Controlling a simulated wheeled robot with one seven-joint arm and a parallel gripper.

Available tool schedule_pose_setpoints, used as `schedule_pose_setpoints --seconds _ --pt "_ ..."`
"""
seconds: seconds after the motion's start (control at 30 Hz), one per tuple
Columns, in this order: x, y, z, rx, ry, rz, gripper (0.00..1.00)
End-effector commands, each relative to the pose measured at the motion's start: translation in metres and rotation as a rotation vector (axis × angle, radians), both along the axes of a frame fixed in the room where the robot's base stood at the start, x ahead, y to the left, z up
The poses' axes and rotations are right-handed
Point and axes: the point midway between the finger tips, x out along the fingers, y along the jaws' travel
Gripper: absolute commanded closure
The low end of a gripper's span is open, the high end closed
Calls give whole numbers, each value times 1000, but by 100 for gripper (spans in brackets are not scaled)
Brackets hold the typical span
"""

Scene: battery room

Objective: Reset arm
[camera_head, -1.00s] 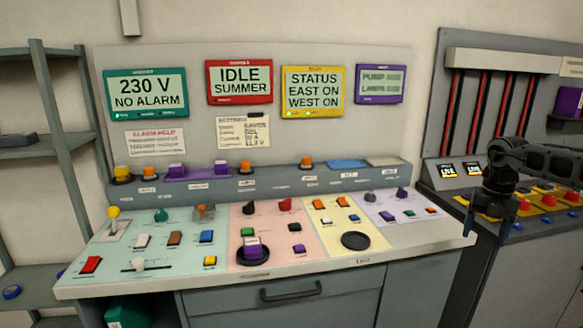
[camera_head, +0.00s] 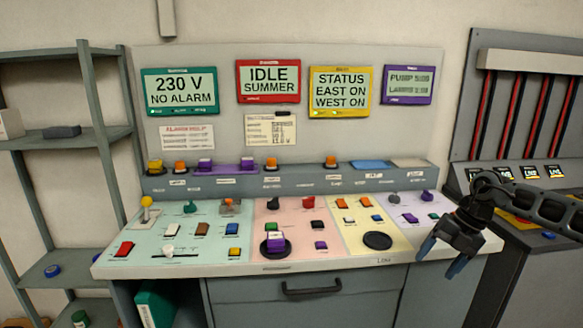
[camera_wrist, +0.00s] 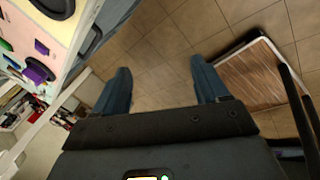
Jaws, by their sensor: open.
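My gripper (camera_head: 442,262) is at the right end of the control console (camera_head: 340,262), in front of its front edge in the head view. Its two blue fingertips point down and to the left. In the wrist view my gripper (camera_wrist: 160,88) is open, with nothing between the fingers but tiled floor below. The arm reaches in from the right edge of the head view.
The console carries several buttons, knobs and a purple block on a round black pad (camera_head: 263,248). An empty black pad (camera_head: 377,241) lies right of it. A shelf rack (camera_head: 75,142) stands left. A wooden-topped item (camera_wrist: 262,75) is on the floor.

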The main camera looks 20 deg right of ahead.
Motion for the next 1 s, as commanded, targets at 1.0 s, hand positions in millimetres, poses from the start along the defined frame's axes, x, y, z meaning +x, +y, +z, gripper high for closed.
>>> schedule_pose_setpoints --seconds 1.0 --pt "-49 499 140 1643 -556 -122 26"
